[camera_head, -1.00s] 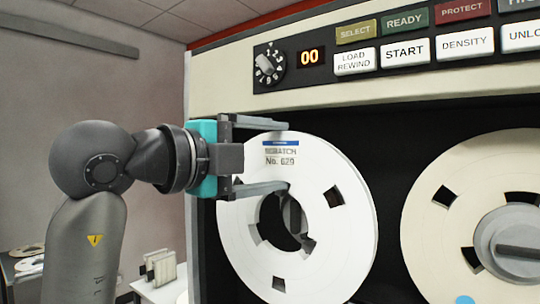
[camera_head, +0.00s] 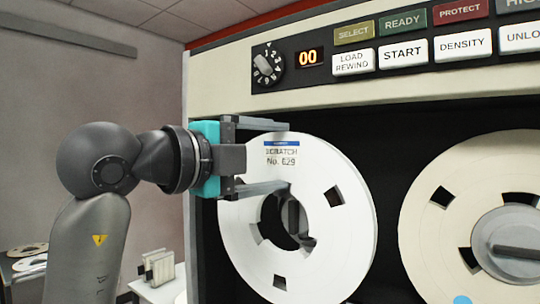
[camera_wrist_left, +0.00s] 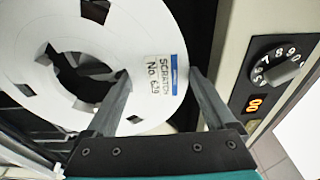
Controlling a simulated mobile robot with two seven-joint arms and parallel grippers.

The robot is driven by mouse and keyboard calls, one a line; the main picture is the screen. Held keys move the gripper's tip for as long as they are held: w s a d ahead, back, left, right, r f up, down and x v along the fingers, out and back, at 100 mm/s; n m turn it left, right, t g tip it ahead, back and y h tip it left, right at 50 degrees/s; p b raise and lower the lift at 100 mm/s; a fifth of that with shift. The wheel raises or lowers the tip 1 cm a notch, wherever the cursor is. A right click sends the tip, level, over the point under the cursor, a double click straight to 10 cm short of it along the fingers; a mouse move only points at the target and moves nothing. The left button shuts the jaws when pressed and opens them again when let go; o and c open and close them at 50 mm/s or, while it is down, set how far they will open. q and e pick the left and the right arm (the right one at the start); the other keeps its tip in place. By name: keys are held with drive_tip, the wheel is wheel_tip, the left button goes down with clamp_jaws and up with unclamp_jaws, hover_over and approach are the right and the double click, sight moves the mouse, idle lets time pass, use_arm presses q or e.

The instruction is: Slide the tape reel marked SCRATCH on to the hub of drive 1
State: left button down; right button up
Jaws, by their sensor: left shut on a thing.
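The white tape reel marked SCRATCH No. 629 (camera_head: 340,232) stands upright in front of the drive's dark recess. It also shows in the left wrist view (camera_wrist_left: 150,28). My left gripper (camera_head: 287,155) is shut on the reel's upper left part, one finger at the outer rim and one at the centre hole. The hub (camera_head: 294,218) shows dark through the reel's centre hole, a little right of the hole's middle. I cannot tell how deep the reel sits on it. My right gripper is not in view.
A second cream reel (camera_head: 420,220) sits on the hub to the right, with a grey knob (camera_head: 515,250). Above is the drive's panel with a dial (camera_head: 267,66), a display reading 00 (camera_head: 310,58) and several buttons. Racked cards (camera_head: 158,268) and reels lie low at left.

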use_arm(q)
drive_tip(key=shift+w+a+p+x, duration=0.1)
drive_tip(key=shift+p+x, duration=0.2)
drive_tip(key=shift+x, duration=0.75)
drive_tip(key=shift+w+a+p+x, duration=0.1)
drive_tip(key=shift+p+x, duration=0.2)
drive_tip(key=shift+x, duration=0.75)
drive_tip(key=shift+w+a+p+x, duration=0.15)
drive_tip(key=shift+p+x, duration=0.15)
drive_tip(key=shift+x, duration=0.75)
drive_tip(key=shift+c, duration=0.6)
unclamp_jaws()
drive_tip(key=shift+o, duration=0.6)
drive_tip(key=shift+f, duration=0.1)
drive_tip(key=shift+s+d+b+v, duration=0.15)
drive_tip(key=shift+b+v, duration=0.2)
drive_tip(key=shift+v, duration=0.75)
drive_tip(key=shift+s+d+b+v, duration=0.1)
drive_tip(key=shift+b+v, duration=0.25)
drive_tip(key=shift+v, duration=0.8)
drive_tip(key=shift+s+d+b+v, duration=0.15)
drive_tip(key=shift+b+v, duration=0.05)
drive_tip(key=shift+v, duration=1.15)
drive_tip(key=shift+s+d+b+v, duration=0.15)
drive_tip(key=shift+b+v, duration=0.05)
drive_tip(key=shift+v, duration=1.1)
